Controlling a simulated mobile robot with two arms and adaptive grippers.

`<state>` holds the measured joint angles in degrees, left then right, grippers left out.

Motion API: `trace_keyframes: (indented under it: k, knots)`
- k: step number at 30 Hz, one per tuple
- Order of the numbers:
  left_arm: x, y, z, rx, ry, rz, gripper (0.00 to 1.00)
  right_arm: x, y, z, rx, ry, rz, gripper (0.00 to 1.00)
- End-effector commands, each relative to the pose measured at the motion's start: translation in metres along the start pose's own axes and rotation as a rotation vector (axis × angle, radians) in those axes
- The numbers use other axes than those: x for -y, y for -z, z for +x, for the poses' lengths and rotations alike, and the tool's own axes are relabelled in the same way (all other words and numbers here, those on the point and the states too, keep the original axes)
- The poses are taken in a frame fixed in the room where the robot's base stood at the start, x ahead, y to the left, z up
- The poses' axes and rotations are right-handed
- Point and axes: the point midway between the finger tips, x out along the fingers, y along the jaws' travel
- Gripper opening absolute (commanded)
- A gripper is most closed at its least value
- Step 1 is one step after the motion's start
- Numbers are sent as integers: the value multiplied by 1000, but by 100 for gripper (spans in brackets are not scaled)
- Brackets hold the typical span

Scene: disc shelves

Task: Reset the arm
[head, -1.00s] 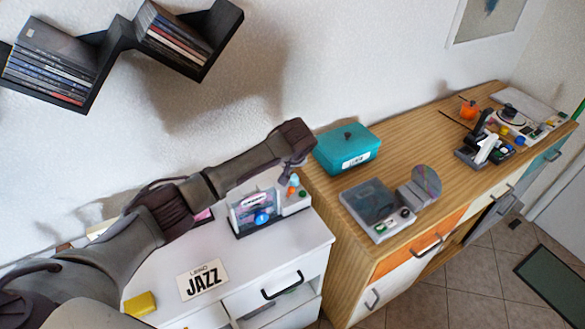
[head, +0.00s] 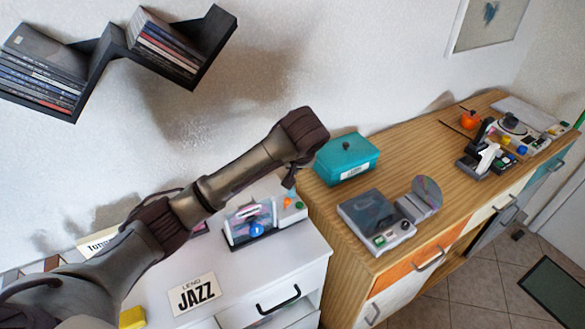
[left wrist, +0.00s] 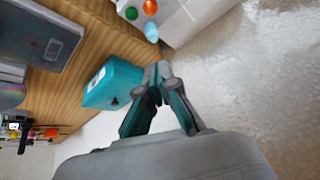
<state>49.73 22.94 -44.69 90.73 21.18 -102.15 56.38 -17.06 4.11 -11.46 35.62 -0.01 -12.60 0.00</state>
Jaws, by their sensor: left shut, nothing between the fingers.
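My left arm reaches in from the left in the head view, raised in front of the white wall. Its gripper (head: 289,177) hangs small and dark below the wrist, between the white cabinet and the teal box (head: 346,158). In the left wrist view my left gripper (left wrist: 158,78) has its fingertips together with nothing between them. The teal box (left wrist: 113,83) shows just left of the fingertips there; I cannot tell the exact gap. My right gripper is not in view.
A dark zigzag shelf (head: 88,88) with discs hangs on the wall. The white cabinet (head: 285,240) bears a JAZZ sign (head: 194,294) and a small display case (head: 250,224). The wooden sideboard (head: 440,140) bears a disc player (head: 376,221) and several small items at its far end.

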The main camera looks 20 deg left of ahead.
Motion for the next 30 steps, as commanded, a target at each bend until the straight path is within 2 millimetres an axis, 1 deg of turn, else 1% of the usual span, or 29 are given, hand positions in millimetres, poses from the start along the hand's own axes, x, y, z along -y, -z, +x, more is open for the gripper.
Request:
trace_keyframes:
  k: [8, 10, 11, 14, 15, 17, 18, 20, 21, 23, 24, 25, 27, 30]
  knots:
    - [0, -1, 1, 1, -1, 2, 0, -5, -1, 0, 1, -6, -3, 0]
    - [-3, -9, 3, 9, -12, 18, 0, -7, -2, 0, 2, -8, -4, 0]
    - [-5, -16, 5, 15, -21, 31, 0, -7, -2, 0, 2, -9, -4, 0]
    - [-14, -54, 14, 48, -74, 99, 0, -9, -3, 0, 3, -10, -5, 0]
    - [-18, -75, 18, 64, -104, 135, 0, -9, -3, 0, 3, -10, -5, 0]
    - [-21, -108, 22, 87, -155, 187, 0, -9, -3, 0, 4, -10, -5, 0]
    - [-22, -131, 23, 100, -188, 220, 0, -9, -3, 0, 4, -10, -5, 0]
    - [-20, -162, 23, 114, -234, 263, 0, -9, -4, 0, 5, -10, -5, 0]
    - [-17, -181, 22, 122, -263, 287, 0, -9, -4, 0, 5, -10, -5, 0]
    - [-9, -210, 20, 132, -297, 317, 0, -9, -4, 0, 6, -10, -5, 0]
    - [-3, -227, 18, 136, -315, 333, 0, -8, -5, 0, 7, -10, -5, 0]
    - [4, -240, 17, 140, -326, 344, 0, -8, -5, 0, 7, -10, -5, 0]
    - [19, -264, 12, 143, -341, 365, 0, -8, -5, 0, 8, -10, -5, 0]
    - [39, -290, 5, 144, -345, 389, 0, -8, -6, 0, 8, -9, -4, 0]
